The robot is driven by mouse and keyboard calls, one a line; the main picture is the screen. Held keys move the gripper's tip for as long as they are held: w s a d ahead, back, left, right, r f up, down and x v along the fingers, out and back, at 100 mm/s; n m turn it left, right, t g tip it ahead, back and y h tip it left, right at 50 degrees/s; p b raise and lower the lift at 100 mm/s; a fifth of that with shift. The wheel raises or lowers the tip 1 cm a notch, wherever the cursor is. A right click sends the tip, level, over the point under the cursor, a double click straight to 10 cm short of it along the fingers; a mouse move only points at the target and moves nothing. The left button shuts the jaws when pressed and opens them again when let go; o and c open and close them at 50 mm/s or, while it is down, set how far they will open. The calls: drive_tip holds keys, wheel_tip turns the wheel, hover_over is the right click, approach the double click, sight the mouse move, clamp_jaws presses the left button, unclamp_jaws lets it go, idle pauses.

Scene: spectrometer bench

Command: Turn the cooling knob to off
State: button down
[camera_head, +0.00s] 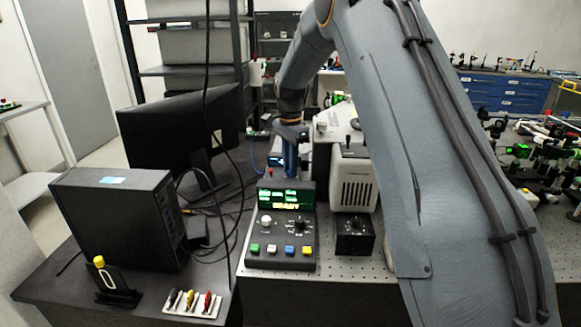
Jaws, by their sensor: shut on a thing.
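My arm reaches over the bench from above. My gripper (290,152) points down just behind the control box (259,245), left of the white vented unit (352,182). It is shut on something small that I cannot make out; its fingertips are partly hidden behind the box. The box has a lit green display (278,198) with yellow text, a white knob (266,222), a black knob (301,222) and several coloured buttons. A separate black box (354,236) carries another dial. I cannot tell which knob is the cooling knob, nor read any setting.
A monitor (170,130) and a black computer case (112,210) stand to the left, with loose cables beside them. A yellow-topped item (106,278) and a white tray (178,306) are at the front left. Optics crowd the right bench.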

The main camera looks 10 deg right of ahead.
drive_tip(key=shift+r+n, duration=0.1)
drive_tip(key=shift+n, duration=0.9)
drive_tip(key=c, duration=1.7)
unclamp_jaws()
drive_tip(key=shift+o, duration=0.2)
drive_tip(key=shift+r+b, duration=1.1)
drive_tip(key=shift+r, duration=2.8)
